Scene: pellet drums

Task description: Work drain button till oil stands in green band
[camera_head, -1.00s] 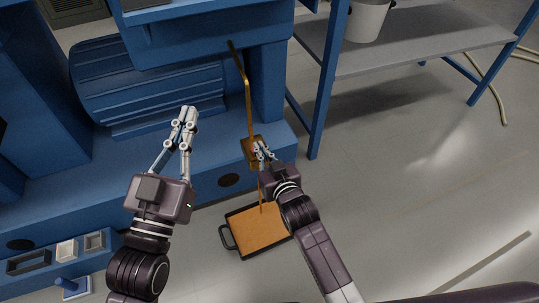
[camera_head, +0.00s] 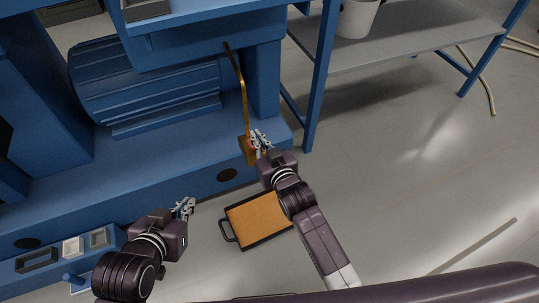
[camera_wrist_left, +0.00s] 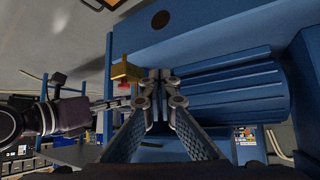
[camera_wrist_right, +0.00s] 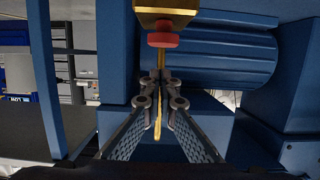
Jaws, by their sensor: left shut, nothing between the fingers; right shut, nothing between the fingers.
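A brass block (camera_head: 245,150) with a red drain button sits low on the blue machine, at the foot of a tall amber pipe (camera_head: 243,95). The red button shows in the right wrist view (camera_wrist_right: 163,40) and left wrist view (camera_wrist_left: 124,87). My right gripper (camera_head: 257,136) is shut and empty close to the button; a small gap seems to separate them. My left gripper (camera_head: 188,204) is shut and empty, left of the drain tray. The black tray (camera_head: 229,231) holds amber oil on the floor. I cannot make out a green band or oil level.
The blue machine (camera_head: 150,165) fills the left and back. A bench (camera_head: 410,45) bearing a white bucket (camera_head: 357,17) stands at the back right. A blue ledge with small bins (camera_head: 72,246) lies at lower left. The floor at right is mostly clear.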

